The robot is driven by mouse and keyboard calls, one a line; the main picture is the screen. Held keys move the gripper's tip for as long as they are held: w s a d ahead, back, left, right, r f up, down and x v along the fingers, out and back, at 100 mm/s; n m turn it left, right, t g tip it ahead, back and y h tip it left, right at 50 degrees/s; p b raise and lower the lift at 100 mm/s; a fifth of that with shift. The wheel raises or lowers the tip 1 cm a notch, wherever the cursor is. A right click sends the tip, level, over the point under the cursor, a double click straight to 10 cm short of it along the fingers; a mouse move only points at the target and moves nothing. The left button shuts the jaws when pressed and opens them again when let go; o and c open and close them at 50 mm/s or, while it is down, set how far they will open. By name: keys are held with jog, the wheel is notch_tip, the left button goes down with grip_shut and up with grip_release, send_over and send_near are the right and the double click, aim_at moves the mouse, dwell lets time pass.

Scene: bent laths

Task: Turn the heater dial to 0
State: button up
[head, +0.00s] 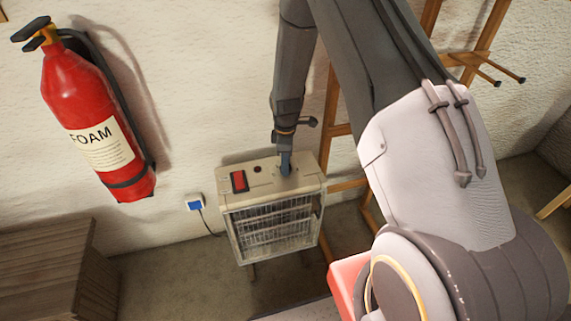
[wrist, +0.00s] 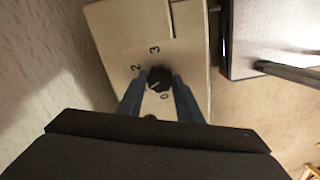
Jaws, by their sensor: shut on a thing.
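The heater (head: 270,215) is a beige box with a wire grille, standing by the wall in the head view. Its top also shows in the wrist view (wrist: 115,25). The black dial (wrist: 159,77) sits on that top, with the marks 2, 3 and 0 visible around it. A pale pointer line on the dial points to the left, roughly below the 2; the mark there, if any, is hidden. My gripper (wrist: 160,88) has its blue fingers on both sides of the dial, shut on it. In the head view my gripper (head: 285,165) reaches down onto the heater's top right.
A red switch (head: 239,181) and a small dark knob (head: 257,169) are on the heater top. A red fire extinguisher (head: 95,115) hangs on the wall. A blue-faced socket (head: 195,203) has a cord. A wooden rack (head: 338,130) stands close right; a wooden cabinet (head: 45,270) is left.

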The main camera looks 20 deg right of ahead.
jog(key=n, duration=0.6)
jog(key=shift+n, duration=0.3)
jog(key=n, duration=0.6)
jog(key=shift+b, duration=0.4)
jog(key=shift+n, duration=0.3)
jog(key=o, duration=1)
jog(key=shift+o, duration=0.2)
jog(key=shift+r+b, duration=0.5)
jog(key=shift+r, duration=3.4)
